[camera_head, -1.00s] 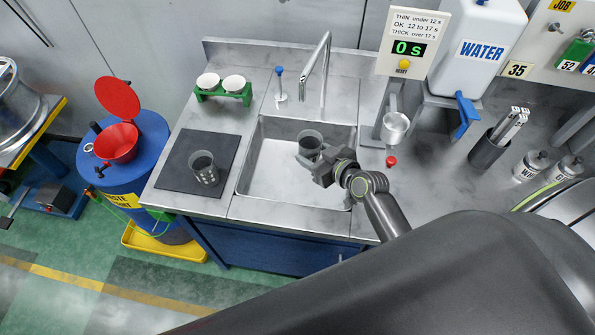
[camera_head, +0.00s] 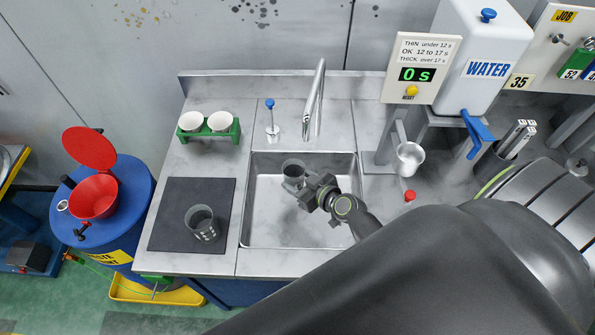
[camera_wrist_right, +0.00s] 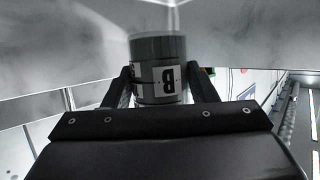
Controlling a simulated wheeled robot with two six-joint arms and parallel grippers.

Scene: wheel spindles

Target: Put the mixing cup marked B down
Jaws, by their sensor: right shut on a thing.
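The mixing cup marked B (camera_wrist_right: 158,72) is a grey, see-through cup with a white label. In the right wrist view my right gripper (camera_wrist_right: 163,88) is shut on it, one finger on each side. In the head view my right gripper (camera_head: 306,190) holds the cup (camera_head: 293,172) over the sink (camera_head: 270,225). How high the cup is above the sink floor I cannot tell. A second grey cup (camera_head: 201,222) stands on the dark mat (camera_head: 165,225) left of the sink. My left gripper is not in view.
A green rack (camera_head: 232,136) with two white cups stands behind the mat. A tap (camera_head: 313,100) rises behind the sink. A metal viscosity cup (camera_head: 410,158) hangs on a stand at the right. A blue drum with a red funnel (camera_head: 93,197) is at the left. The mat's rear part is bare.

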